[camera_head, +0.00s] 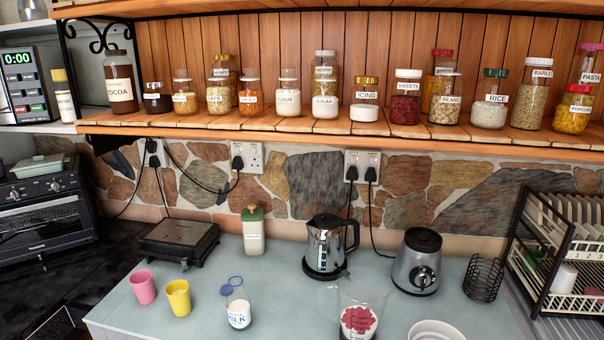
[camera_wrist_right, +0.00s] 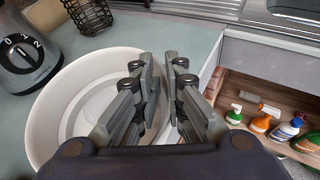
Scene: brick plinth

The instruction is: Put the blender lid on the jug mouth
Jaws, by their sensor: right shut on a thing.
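The clear jug (camera_head: 363,299) stands upright on the counter with red pieces and white contents inside. Its mouth looks uncovered. A white round piece (camera_head: 436,328) sits to its right, cut by the bottom edge. It fills the left of the right wrist view (camera_wrist_right: 48,118) and has an inner ring. I cannot tell for sure whether it is the lid or a dish. My right gripper (camera_wrist_right: 164,75) is at its right edge, its fingers close together with the rim at them; it looks shut on this piece, though the contact is partly hidden. My left gripper is not in view.
The blender base (camera_head: 416,262) stands behind the white piece, with a wire basket (camera_head: 482,278) and a dish rack (camera_head: 560,250) to the right. A kettle (camera_head: 325,246), milk bottle (camera_head: 238,308), yellow cup (camera_head: 178,298) and pink cup (camera_head: 143,287) stand left. The counter's left front is clear.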

